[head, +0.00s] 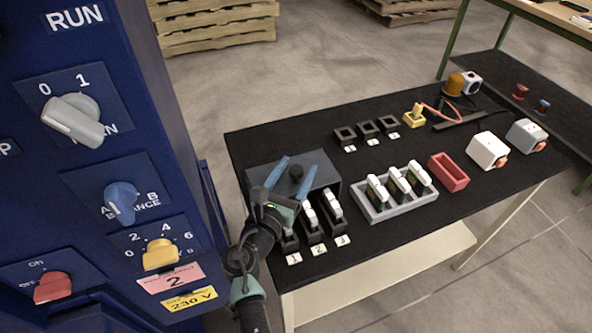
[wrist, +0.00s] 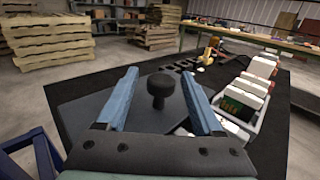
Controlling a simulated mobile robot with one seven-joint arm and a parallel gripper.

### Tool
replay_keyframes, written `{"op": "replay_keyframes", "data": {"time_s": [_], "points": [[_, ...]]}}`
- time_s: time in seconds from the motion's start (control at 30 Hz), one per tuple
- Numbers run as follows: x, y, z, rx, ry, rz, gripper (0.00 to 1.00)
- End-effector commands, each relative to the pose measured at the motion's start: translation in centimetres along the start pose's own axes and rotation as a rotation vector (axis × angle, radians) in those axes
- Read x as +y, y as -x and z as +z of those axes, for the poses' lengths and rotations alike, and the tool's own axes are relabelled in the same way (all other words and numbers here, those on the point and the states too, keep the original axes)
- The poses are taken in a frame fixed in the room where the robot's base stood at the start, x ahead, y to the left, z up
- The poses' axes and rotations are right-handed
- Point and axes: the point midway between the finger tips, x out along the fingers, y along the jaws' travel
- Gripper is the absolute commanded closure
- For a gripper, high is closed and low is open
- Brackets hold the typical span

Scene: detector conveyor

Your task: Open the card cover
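The dark grey card cover (head: 325,174) with a black knob (head: 296,172) is at the left end of the black table. Its flat top looks level; I cannot tell whether it touches what is under it. My gripper (head: 293,160) is open, its two blue fingers apart over the cover. In the wrist view the knob (wrist: 160,88) shows between the fingers (wrist: 161,80), with clear gaps on both sides; no contact is visible. Several cards (head: 332,203) stand in black slots labelled 1, 2, 3 at the cover's front, partly hidden by my wrist.
A grey tray (head: 409,206) of cards, a red bin (head: 448,173) and white (head: 487,151) and grey (head: 525,135) blocks lie to the right. Empty black holders (head: 367,130) stand behind. A blue control cabinet (head: 100,150) with knobs is close on the left.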

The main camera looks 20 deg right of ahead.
Motion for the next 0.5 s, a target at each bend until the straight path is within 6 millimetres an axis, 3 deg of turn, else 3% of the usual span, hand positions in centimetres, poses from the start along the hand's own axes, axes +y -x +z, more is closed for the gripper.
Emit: {"op": "replay_keyframes", "data": {"time_s": [0.27, 0.5], "points": [[0.0, 0.3, 0.1, -0.001, 0.0, 0.001, 0.32], [0.1, 4.3, 0.0, 0.001, 0.001, 0.004, 0.32]]}}
